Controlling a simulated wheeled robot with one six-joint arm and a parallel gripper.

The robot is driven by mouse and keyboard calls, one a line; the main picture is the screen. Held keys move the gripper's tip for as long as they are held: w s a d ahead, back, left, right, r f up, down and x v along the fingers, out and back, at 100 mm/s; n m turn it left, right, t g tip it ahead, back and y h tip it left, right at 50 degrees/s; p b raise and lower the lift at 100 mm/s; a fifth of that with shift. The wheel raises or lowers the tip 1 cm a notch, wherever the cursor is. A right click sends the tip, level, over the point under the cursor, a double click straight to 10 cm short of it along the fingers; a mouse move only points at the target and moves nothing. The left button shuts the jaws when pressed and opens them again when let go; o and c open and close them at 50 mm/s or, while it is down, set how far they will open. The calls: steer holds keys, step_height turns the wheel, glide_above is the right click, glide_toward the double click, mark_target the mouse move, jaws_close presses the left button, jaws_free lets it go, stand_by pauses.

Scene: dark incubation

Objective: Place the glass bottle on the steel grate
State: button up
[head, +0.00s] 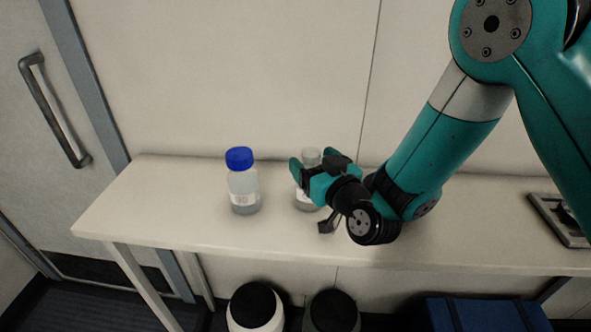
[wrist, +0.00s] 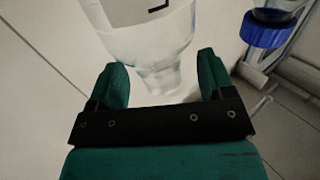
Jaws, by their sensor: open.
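A framed metal plate with a dark centre, likely the steel grate (head: 550,221), sits at the bench's right end, cut by the picture edge.
A blue-capped bottle (head: 243,187) stands just left of the clear one; its blue cap (wrist: 266,30) shows in the wrist view. The white bench (head: 150,205) is bare at its left end. Two round containers and a blue box (head: 480,315) are below. A wall stands behind.

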steer(key=shift+x, duration=0.75)
jaws_close()
